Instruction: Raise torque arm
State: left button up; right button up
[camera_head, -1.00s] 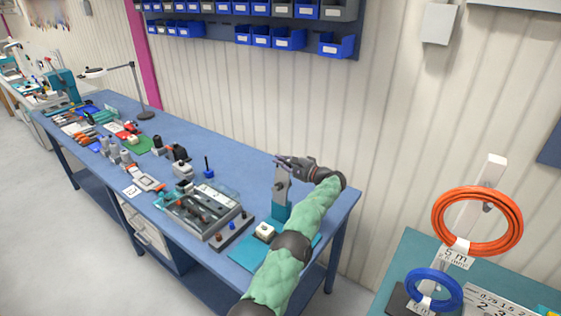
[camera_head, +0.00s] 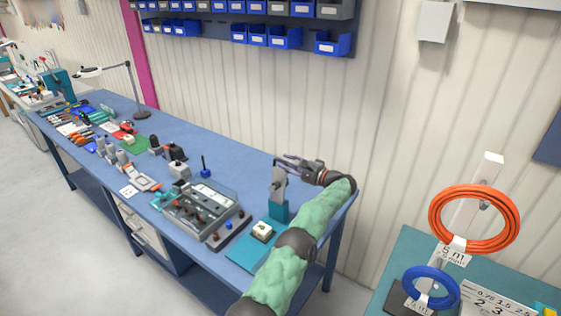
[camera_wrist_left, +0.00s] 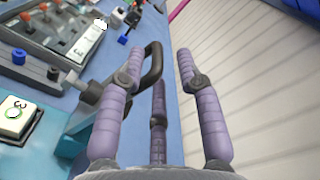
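A teal stand (camera_head: 277,213) with a grey upright plate (camera_head: 279,184) stands at the near right end of the blue bench; I take it to be the torque arm fixture. My left gripper (camera_head: 289,160) is at the top of the plate. In the left wrist view, its purple fingers (camera_wrist_left: 158,45) are spread apart. A dark curved handle (camera_wrist_left: 154,64) lies between the left finger and the others, with no clear grip on it. A grey knob (camera_wrist_left: 90,92) shows left of the fingers. Whether a finger touches the handle cannot be told. My right gripper is not in view.
A teal mat with a white numbered block (camera_head: 262,230) lies in front of the stand. A clear-sided tray (camera_head: 197,208) and a small blue post (camera_head: 205,172) are to the left. The wall is close behind. Orange (camera_head: 475,218) and blue cable reels hang at right.

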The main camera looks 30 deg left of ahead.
pick_arm(q)
jog(key=d, duration=0.7)
jog(key=shift+s+d, duration=0.25)
jog(key=shift+s, duration=0.05)
jog(key=shift+r, duration=0.1)
